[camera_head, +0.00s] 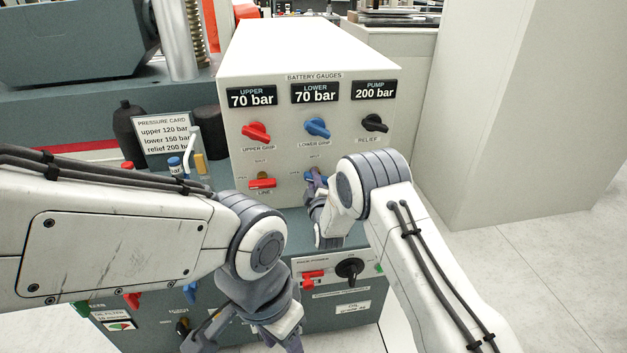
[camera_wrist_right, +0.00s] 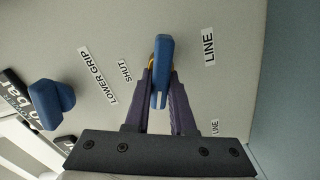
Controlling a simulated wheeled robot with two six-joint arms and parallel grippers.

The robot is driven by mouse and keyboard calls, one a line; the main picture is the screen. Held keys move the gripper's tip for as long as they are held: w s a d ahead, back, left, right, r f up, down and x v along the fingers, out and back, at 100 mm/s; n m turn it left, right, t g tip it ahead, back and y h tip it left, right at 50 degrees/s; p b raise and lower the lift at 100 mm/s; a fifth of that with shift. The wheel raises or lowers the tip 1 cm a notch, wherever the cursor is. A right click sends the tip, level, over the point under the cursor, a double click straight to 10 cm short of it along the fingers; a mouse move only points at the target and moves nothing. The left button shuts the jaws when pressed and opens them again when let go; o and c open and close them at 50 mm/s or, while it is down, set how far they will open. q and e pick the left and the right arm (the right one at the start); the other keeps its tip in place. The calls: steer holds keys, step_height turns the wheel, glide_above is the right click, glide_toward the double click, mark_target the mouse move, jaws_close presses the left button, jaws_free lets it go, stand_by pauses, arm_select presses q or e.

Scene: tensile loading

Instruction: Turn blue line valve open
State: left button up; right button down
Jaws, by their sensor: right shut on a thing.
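The blue line valve handle (camera_head: 311,177) is on the front of the cream gauge panel, below the blue lower grip knob (camera_head: 317,128). The wrist view shows the handle (camera_wrist_right: 162,65) closely, lying crosswise to the direction of the SHUT label (camera_wrist_right: 126,70). In the head view it lies about level, toward the OPEN label at its left. My right gripper (camera_wrist_right: 158,98) is shut on the handle, one finger on each side; my arm partly hides it in the head view. My left gripper (camera_head: 245,340) hangs low in front of the lower cabinet, fingers apart and empty.
A red line handle (camera_head: 262,183) lies level to the left. Above are the red upper grip knob (camera_head: 256,131) and black relief knob (camera_head: 374,123). Displays read 70, 70 and 200 bar. A pressure card (camera_head: 164,132) stands at left. Open floor is at right.

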steer(key=shift+a+f+n, duration=0.1)
steer(key=shift+n, duration=1)
steer(key=shift+a+f+n, duration=0.1)
steer(key=shift+n, duration=1)
steer(key=shift+b, duration=0.3)
steer(key=c, duration=0.8)
jaws_free()
steer(key=shift+o, duration=0.2)
steer(key=shift+d, duration=0.1)
steer(key=s+d+p, duration=0.1)
steer(key=s, duration=0.9)
steer(key=shift+s+d, duration=0.2)
steer(key=shift+d, duration=0.2)
